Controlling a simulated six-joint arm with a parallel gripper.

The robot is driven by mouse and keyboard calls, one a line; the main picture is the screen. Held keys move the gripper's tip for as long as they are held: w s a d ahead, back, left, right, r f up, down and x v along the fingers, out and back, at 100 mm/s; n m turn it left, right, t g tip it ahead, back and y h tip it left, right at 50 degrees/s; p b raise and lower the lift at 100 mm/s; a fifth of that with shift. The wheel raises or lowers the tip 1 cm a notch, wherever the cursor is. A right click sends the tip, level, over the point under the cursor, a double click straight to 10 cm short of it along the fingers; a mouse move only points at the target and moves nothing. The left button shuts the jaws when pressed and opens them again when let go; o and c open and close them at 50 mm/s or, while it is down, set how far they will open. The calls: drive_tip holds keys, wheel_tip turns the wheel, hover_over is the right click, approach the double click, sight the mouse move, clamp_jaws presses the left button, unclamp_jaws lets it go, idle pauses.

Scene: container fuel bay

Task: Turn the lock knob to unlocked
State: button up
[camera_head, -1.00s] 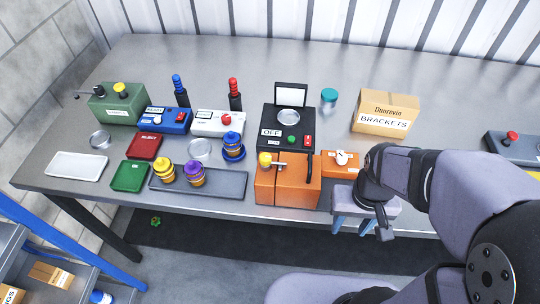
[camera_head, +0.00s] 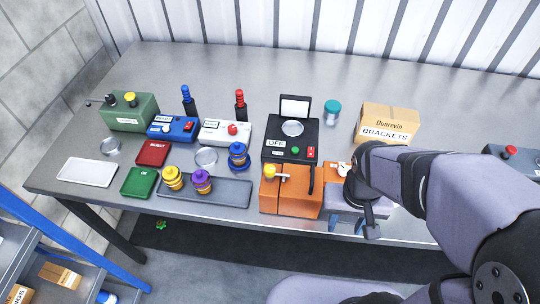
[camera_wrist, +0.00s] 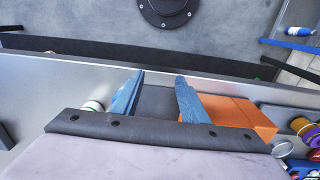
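A white knob (camera_head: 344,169) sits on a small low orange box (camera_head: 329,172) with a white label too small to read. It stands directly right of an orange cabinet (camera_head: 290,198) with a yellow knob (camera_head: 270,171), a lever and a dark handle. My gripper (camera_head: 346,226) is at the table's front edge, right of the cabinet, fingers pointing down. My wrist covers the right part of the small box.
A black box marked OFF (camera_head: 291,140) stands behind the cabinet. A teal-lidded jar (camera_head: 332,110) and a BRACKETS carton (camera_head: 387,122) are further back. A grey tray (camera_head: 225,192) with yellow and purple spools lies left. Bare table lies behind the carton.

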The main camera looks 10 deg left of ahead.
drive_tip(key=w+a+r+p, duration=0.2)
drive_tip(key=a+r+p, duration=0.2)
drive_tip(key=r, duration=0.4)
wheel_tip(320, 180, up, 6)
drive_tip(key=m+b, duration=0.3)
drive_tip(key=m, duration=0.5)
hover_over(269, 169)
drive_tip(key=d, duration=0.1)
drive_tip(key=shift+f, duration=0.1)
drive_tip(key=shift+w+a+r+m+y, duration=0.1)
drive_tip(key=shift+a+r+m+y, duration=0.2)
drive_tip(key=shift+a+m, duration=0.15)
drive_tip(key=shift+f+p, duration=0.95)
drive_tip(key=shift+f, duration=2.7)
clamp_jaws()
